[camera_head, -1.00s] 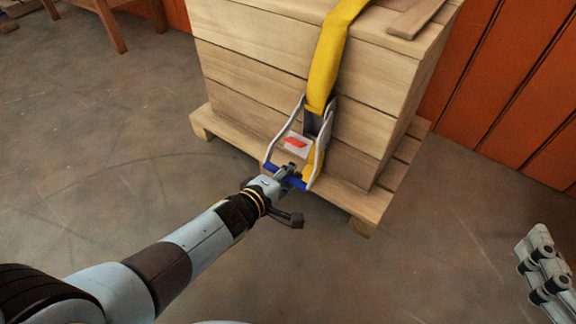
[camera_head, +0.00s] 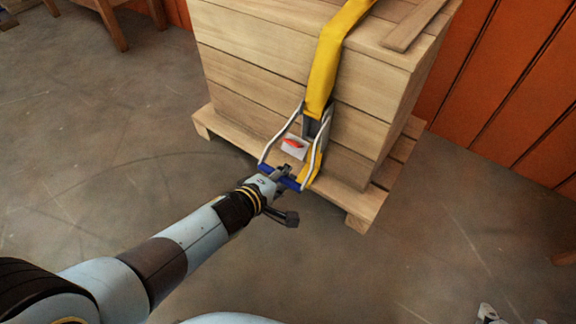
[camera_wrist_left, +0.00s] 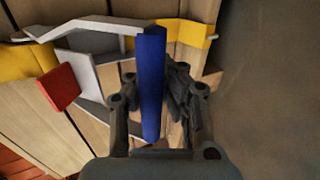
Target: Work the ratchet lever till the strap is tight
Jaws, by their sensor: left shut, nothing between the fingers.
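A yellow strap (camera_head: 324,66) runs down the front of a wooden crate (camera_head: 255,72) into a grey metal ratchet. The ratchet lever (camera_head: 316,152) hangs low and juts out from the crate, with a blue crossbar (camera_head: 295,185) at its outer end. My left gripper (camera_head: 283,174) is at the crossbar, its fingers shut with nothing held. In the left wrist view the blue bar (camera_wrist_left: 152,85) stands upright in front of the dark fingers (camera_wrist_left: 158,105); contact is unclear. A small part of my right arm or gripper (camera_head: 487,313) shows at the bottom right edge; its fingers cannot be made out.
The crate stands on a wooden pallet (camera_head: 357,222) on a concrete floor. A white tag with a red mark (camera_head: 293,146) sits by the ratchet. An orange wall (camera_head: 510,90) is behind, and wooden legs (camera_head: 112,24) stand at upper left. The floor around is free.

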